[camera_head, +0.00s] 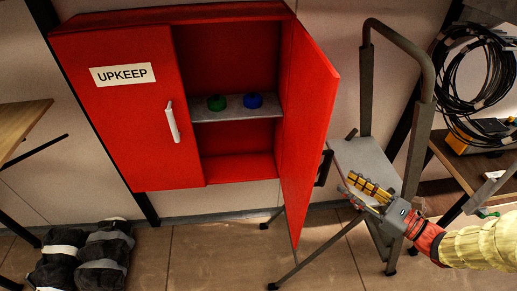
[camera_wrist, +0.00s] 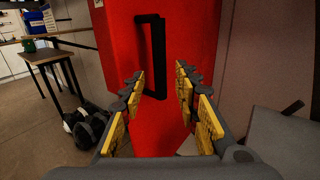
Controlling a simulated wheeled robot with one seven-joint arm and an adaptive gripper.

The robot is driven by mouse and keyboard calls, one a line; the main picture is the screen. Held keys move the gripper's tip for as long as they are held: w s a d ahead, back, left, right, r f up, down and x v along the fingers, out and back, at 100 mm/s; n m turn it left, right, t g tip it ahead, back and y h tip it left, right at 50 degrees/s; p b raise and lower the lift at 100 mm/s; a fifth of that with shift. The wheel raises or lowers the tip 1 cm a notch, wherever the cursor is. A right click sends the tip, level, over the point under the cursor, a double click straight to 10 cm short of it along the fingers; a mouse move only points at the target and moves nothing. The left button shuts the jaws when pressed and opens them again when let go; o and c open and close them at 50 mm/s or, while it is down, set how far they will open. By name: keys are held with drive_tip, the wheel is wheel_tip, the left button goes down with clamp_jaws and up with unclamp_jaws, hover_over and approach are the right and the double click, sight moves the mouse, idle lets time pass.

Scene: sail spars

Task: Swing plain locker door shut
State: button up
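The red locker (camera_head: 120,110) hangs on the wall. Its left door, labelled UPKEEP, is shut and has a white handle (camera_head: 172,122). The plain right door (camera_head: 304,120) stands wide open, with a black handle (camera_head: 323,168) on its outer face. The door fills the middle of the wrist view (camera_wrist: 115,45), with the black handle (camera_wrist: 163,55) upright on it. My gripper (camera_head: 354,188) is just right of the handle. It is open and empty, its yellow-padded fingers (camera_wrist: 160,84) spread, with the handle ahead of the gap. I cannot tell whether anything touches.
Inside the locker, a green item (camera_head: 216,103) and a blue item (camera_head: 253,101) sit on the shelf (camera_head: 235,115). A grey step ladder (camera_head: 362,158) stands close behind my gripper. Dark bags (camera_head: 85,258) lie on the floor at left. Coiled cables (camera_head: 470,85) hang at right.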

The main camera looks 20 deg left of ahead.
drive_tip(key=b+x, duration=0.1)
drive_tip(key=x, duration=0.7)
drive_tip(key=shift+f+b, duration=0.1)
drive_tip(key=shift+b, duration=0.3)
drive_tip(key=shift+c, duration=0.2)
clamp_jaws()
